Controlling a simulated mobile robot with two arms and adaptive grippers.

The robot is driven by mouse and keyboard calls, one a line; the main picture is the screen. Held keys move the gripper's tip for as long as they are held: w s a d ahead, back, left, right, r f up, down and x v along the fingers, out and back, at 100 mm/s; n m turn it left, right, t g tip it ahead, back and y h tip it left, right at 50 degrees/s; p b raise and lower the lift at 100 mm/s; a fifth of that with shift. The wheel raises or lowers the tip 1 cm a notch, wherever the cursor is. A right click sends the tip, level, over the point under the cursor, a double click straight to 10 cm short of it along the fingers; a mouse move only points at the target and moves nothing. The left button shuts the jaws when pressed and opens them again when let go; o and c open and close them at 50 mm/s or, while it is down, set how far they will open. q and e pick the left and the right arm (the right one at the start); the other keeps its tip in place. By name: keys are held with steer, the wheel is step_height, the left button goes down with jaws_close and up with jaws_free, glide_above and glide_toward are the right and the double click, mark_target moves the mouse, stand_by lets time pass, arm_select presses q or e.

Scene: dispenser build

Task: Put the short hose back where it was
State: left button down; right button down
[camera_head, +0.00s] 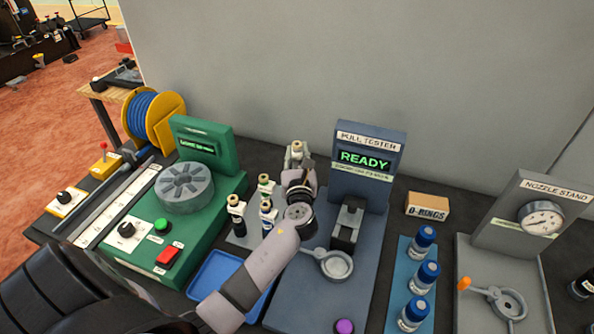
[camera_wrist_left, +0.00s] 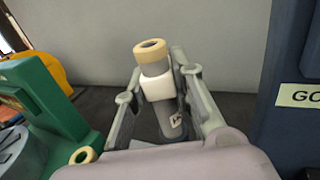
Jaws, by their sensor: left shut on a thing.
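My left gripper (camera_head: 298,164) is shut on a short grey hose with a white band and a tan end (camera_head: 297,147). The hose also shows in the left wrist view (camera_wrist_left: 155,85), roughly upright between the two fingers of the gripper (camera_wrist_left: 160,90). It is behind the pull tester's base, to the left of its display; whether its lower end touches anything is hidden. Several other hose pieces with tan ends (camera_head: 236,205) stand upright on a grey rack (camera_head: 236,239) to the left of my arm. My right gripper is not in view.
The green crimping machine (camera_head: 205,225) stands left, and the pull tester (camera_head: 367,160), reading READY, stands right of the gripper. A blue tray (camera_head: 207,273) lies in front of the rack. An O-rings box (camera_head: 427,206), blue-capped bottles (camera_head: 424,240) and the nozzle stand (camera_head: 540,205) are farther right.

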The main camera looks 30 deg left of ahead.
arm_select(q)
steer(key=shift+f+b, duration=0.4)
steer(key=shift+f, duration=2.05)
steer(key=shift+f+b, duration=0.55)
steer(key=shift+f, duration=0.1)
steer(key=c, duration=1.4)
jaws_free()
steer(key=shift+o, duration=0.2)
